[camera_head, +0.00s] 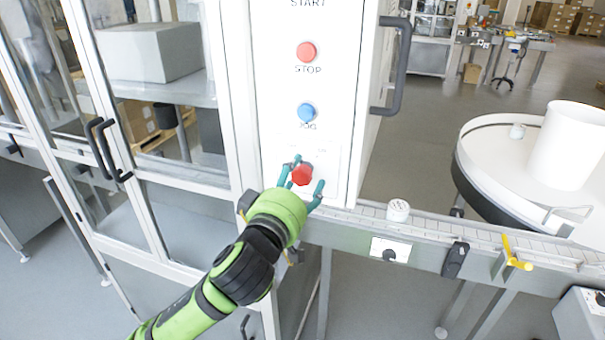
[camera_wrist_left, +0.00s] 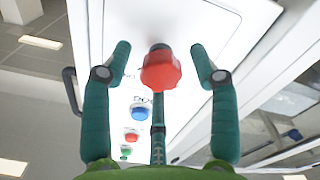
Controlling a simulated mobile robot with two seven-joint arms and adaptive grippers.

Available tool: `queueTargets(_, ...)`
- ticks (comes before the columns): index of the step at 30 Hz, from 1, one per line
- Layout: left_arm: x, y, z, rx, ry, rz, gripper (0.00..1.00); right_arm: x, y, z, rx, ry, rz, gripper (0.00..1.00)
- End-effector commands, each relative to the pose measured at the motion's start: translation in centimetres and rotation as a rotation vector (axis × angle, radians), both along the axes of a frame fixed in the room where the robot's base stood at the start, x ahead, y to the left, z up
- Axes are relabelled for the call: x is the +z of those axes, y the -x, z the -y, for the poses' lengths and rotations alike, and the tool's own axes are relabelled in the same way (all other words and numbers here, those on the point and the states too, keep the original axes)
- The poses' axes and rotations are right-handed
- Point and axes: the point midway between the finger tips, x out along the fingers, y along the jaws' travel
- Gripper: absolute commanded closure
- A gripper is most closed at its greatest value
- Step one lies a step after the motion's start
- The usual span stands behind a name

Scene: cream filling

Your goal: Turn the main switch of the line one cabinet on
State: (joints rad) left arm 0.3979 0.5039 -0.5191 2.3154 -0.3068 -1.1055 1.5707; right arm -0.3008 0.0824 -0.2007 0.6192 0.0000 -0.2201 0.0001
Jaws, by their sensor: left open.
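The main switch is a red rotary knob (camera_head: 302,174) low on the white cabinet panel (camera_head: 276,90), below the STOP and JOG buttons. My left gripper (camera_head: 302,180) is at the knob with its fingers spread around it. In the left wrist view the red knob (camera_wrist_left: 160,70) sits between the two open green fingers of my left gripper (camera_wrist_left: 160,62), with a gap on each side. The knob's marking is too small to read, so its setting cannot be told. My right gripper is not in view.
Above the knob are the red STOP button (camera_head: 306,52) and blue JOG button (camera_head: 307,112). A black cabinet handle (camera_head: 397,65) sticks out at the right. A conveyor (camera_head: 450,226) carrying a small white jar (camera_head: 398,210) runs right. Glass doors (camera_head: 150,120) stand at left.

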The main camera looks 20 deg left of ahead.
Motion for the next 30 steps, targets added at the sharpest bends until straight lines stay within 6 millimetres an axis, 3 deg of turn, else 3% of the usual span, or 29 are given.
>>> queueTargets(5, 0.1, -1.4, 0.0, 0.001, 0.0, -0.001, 0.4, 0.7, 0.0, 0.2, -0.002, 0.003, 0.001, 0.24)
queueTargets(14, -0.1, -1.6, 0.1, -0.001, 0.001, -0.001, 0.4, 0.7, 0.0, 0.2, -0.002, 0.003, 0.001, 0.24)
queueTargets(18, -0.1, -1.6, 0.1, -0.001, 0.001, -0.001, 0.96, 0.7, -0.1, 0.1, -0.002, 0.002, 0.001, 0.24)
queueTargets(30, -0.2, -1.6, 0.2, -0.004, -0.027, -0.004, 0.97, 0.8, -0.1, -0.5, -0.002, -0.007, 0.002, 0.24)
